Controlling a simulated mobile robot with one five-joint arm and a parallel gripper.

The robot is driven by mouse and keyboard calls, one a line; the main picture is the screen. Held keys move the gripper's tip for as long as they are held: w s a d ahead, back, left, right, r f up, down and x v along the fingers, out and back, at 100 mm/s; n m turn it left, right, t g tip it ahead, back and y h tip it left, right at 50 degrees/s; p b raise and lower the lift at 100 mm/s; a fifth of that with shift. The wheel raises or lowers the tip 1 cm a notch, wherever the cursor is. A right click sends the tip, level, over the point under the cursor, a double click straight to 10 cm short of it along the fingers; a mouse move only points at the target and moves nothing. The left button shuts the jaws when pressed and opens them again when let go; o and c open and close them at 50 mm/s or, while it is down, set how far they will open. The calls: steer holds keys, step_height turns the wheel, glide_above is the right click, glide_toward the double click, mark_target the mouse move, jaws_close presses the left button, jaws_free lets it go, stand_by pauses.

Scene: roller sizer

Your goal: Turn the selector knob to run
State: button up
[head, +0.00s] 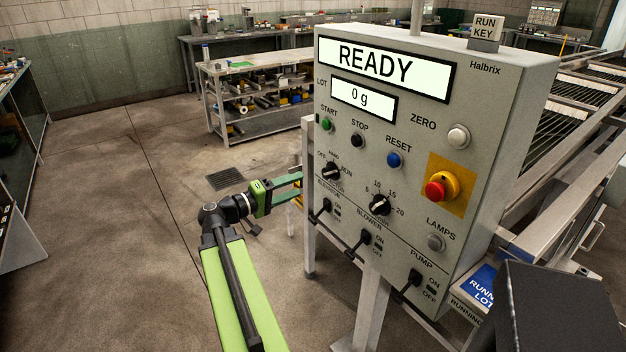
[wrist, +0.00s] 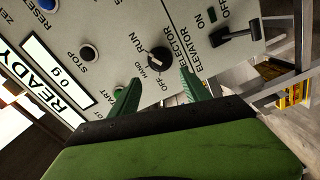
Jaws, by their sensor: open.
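The selector knob (head: 331,171) is a black rotary knob at the lower left of the grey control panel (head: 470,130), with OFF, HAND and RUN labels around it. In the wrist view the knob (wrist: 160,60) sits just beyond and between the fingertips. Its pale mark seems to face the HAND and OFF side; the exact setting is too small to tell. My gripper (head: 301,179) is open and empty at the panel's left edge, its green fingers aimed at the knob. The wrist view shows the fingers (wrist: 158,80) spread apart, with no clear contact with the knob.
START (head: 326,123), STOP (head: 358,141) and RESET (head: 394,160) buttons sit above the knob. A red emergency stop (head: 436,190) is further right. Open floor lies left of the panel.

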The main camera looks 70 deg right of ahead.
steer(key=v, duration=0.6)
steer(key=w+a+r+n+t+h+p, duration=0.1)
steer(key=w+a+r+n+t+p, duration=0.2)
steer(key=w+a, duration=0.7)
steer(key=w+a+f+n+t+y+p, duration=0.2)
steer(key=w+a+f+t+y+p, duration=0.15)
steer(key=w+a+f+t, duration=0.35)
steer(key=w+a+f+n+y, duration=0.1)
steer(key=a+f+y, duration=0.2)
steer(key=a, duration=0.8)
steer(key=w+a+f+n+y+p, duration=0.1)
steer(key=a+f+y, duration=0.3)
steer(key=a, duration=0.8)
steer(key=w+a+f+n+y+p, duration=0.1)
steer(key=a+y, duration=0.4)
steer(key=a, duration=0.7)
step_height(320, 180, down, 3)
steer(key=shift+w+r+n, duration=0.1)
steer(key=shift+w+n, duration=0.8)
steer(key=shift+w, duration=0.1)
steer(key=shift+y, duration=0.25)
